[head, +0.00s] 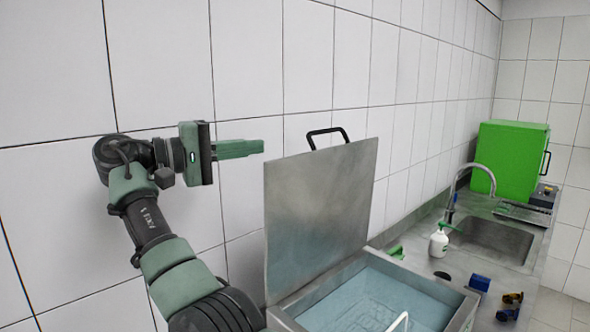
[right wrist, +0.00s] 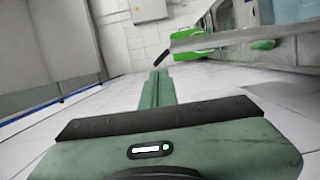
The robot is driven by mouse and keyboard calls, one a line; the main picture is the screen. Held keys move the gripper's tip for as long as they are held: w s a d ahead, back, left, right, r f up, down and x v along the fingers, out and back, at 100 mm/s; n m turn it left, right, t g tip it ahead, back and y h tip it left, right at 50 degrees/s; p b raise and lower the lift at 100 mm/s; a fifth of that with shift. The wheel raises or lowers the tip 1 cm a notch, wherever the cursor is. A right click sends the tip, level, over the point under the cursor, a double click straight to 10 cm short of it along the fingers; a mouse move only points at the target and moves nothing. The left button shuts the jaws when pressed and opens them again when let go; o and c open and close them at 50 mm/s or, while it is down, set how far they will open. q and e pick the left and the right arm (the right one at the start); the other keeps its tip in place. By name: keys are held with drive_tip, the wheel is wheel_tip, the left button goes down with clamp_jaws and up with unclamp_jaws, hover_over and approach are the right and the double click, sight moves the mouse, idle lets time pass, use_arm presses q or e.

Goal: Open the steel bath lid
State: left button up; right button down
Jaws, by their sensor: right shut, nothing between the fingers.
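The steel bath lid (head: 320,215) stands open and nearly upright at the back of the steel bath (head: 285,318). Its black handle (head: 327,133) is on the top edge. The bath shows pale blue liquid and a wire piece inside. My right gripper (head: 260,147) is left of the lid at about handle height, shut and empty, with a visible gap to the handle. In the right wrist view the shut fingers (right wrist: 159,74) point ahead, and the handle (right wrist: 163,57) shows just beyond them beside the lid's edge (right wrist: 235,36). My left gripper is not in view.
A tiled wall (head: 330,60) runs close behind the bath and my arm. To the right, the counter holds a white bottle (head: 438,242), a blue block (head: 480,282), a sink (head: 492,240) and a green box (head: 510,158). The space above the bath is clear.

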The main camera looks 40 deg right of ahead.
sight(295, 157)
drive_tip(key=d+f, duration=0.1)
drive_tip(key=d, duration=0.2)
drive_tip(key=d+f+p, duration=0.1)
drive_tip(key=d, duration=0.3)
drive_tip(key=s+d+f, duration=0.1)
drive_tip(key=d, duration=0.2)
drive_tip(key=shift+d+f+p, duration=0.1)
drive_tip(key=shift+d+p, duration=0.2)
drive_tip(key=shift+p, duration=0.1)
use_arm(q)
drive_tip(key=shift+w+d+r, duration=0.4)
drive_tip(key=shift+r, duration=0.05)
use_arm(e)
drive_tip(key=shift+w+f, duration=0.1)
drive_tip(key=shift+w, duration=0.05)
